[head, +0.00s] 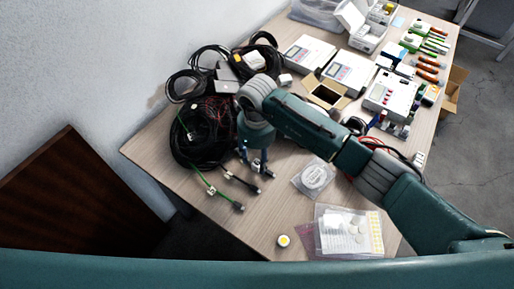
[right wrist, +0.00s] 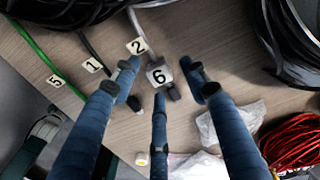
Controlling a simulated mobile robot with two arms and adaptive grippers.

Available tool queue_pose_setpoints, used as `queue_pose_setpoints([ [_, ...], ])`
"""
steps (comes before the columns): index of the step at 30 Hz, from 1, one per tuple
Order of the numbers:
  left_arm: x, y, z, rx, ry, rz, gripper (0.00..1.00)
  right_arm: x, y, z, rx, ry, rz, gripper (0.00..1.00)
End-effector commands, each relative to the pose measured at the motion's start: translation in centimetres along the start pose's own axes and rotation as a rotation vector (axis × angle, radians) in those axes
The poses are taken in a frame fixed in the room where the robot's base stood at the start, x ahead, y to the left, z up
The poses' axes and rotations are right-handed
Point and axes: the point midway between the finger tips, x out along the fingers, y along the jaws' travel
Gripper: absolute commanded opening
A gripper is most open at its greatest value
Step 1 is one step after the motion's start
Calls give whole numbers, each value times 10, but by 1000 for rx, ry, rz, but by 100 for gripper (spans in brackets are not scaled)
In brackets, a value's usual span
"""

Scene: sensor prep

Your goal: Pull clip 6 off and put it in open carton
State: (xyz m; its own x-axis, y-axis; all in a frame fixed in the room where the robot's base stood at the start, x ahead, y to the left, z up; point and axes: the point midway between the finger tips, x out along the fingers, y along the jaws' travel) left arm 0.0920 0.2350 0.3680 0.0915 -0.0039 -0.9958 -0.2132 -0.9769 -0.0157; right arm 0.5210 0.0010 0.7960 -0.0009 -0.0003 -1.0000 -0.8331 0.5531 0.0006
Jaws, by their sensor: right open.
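Clip 6 (right wrist: 159,76) is a small white tag with a black 6, on the end part of a grey cable near the table edge. In the right wrist view, my right gripper (right wrist: 161,92) is open, its blue fingers spread around the clip; I cannot tell whether any finger touches it. In the head view my right gripper (head: 257,165) points down over the cable ends, and I cannot make out clip 6 there. The open carton (head: 326,95) is a small brown box with raised flaps, to the right behind my gripper. My left gripper is not in view.
Clip 2 (right wrist: 136,46), clip 1 (right wrist: 93,65) and clip 5 (right wrist: 57,82) sit on neighbouring cables. Black cable coils (head: 195,140) lie at the left. Clear bags (head: 348,231) lie near the front. White instruments (head: 349,73) stand around the carton.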

Motion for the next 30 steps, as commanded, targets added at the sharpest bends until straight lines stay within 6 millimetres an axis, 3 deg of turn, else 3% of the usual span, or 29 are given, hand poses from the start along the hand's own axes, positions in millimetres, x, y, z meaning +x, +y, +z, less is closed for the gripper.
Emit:
queue_pose_setpoints([
  [12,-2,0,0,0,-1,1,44,10,0,0,-2,0,0,45],
  [13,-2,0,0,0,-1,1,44,10,0,0,-1,0,0,43],
  [18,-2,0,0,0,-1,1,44,10,0,0,-1,0,1,9],
  [20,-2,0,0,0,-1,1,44,10,0,0,-1,0,1,0],
  [23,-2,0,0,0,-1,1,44,10,0,0,-1,0,0,0],
  [24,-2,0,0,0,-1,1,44,10,0,0,-1,0,0,19],
  [27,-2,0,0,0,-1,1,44,10,0,0,-1,0,0,0],
  [30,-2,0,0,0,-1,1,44,10,0,0,-1,0,0,0],
])
